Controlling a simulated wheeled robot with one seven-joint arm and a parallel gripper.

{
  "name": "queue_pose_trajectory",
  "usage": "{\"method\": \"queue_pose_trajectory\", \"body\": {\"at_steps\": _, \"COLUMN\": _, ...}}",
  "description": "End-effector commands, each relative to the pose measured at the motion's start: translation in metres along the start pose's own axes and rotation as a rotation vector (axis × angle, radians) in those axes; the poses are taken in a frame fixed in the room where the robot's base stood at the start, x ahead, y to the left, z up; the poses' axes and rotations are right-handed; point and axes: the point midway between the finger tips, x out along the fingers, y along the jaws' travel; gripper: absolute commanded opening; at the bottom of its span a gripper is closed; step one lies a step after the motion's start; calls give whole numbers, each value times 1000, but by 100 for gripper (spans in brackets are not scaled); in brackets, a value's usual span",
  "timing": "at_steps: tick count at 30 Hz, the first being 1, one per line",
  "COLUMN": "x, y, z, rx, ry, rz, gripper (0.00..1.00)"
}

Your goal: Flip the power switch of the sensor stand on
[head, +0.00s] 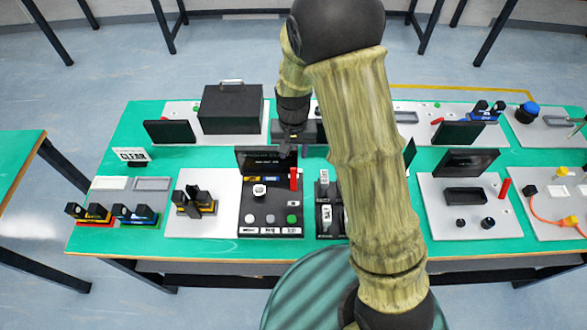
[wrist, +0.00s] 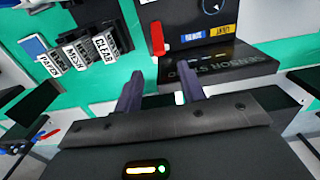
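The black sensor stand (head: 258,210) is on the green table in the head view, its dark screen (head: 262,161) at the back. In the wrist view the screen (wrist: 235,68) carries the upside-down words SENSOR STAND. A red lever (head: 294,179) stands at the panel's right; it shows upright in the wrist view (wrist: 157,40). I cannot tell whether it is the power switch or its setting. My gripper (head: 292,148) is above the screen's back right edge. In the wrist view my gripper (wrist: 158,86) is open and empty, the lever beyond and between its fingertips, apart from them.
White labelled tags (wrist: 85,52) stand beside the stand, near a black unit (head: 325,215). A dark case (head: 231,108) is behind to the left. Yellow and black parts (head: 194,202) sit on a white board at left. My arm hides the table's middle right.

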Motion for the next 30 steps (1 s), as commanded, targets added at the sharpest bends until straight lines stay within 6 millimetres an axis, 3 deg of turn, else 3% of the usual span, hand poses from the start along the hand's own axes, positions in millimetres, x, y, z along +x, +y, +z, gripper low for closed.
{"method": "queue_pose_trajectory", "body": {"at_steps": 15, "x": 84, "y": 1, "z": 0, "rx": 1, "ry": -3, "rz": 1, "gripper": 40}}
{"method": "queue_pose_trajectory", "body": {"at_steps": 21, "x": 97, "y": 0, "z": 0, "rx": 2, "ry": 0, "rz": 0, "gripper": 40}}
{"method": "queue_pose_trajectory", "body": {"at_steps": 29, "x": 98, "y": 0, "z": 0, "rx": 1, "ry": 0, "rz": 0, "gripper": 40}}
{"method": "queue_pose_trajectory", "body": {"at_steps": 30, "x": 98, "y": 0, "z": 0, "rx": 1, "ry": 0, "rz": 0, "gripper": 34}}
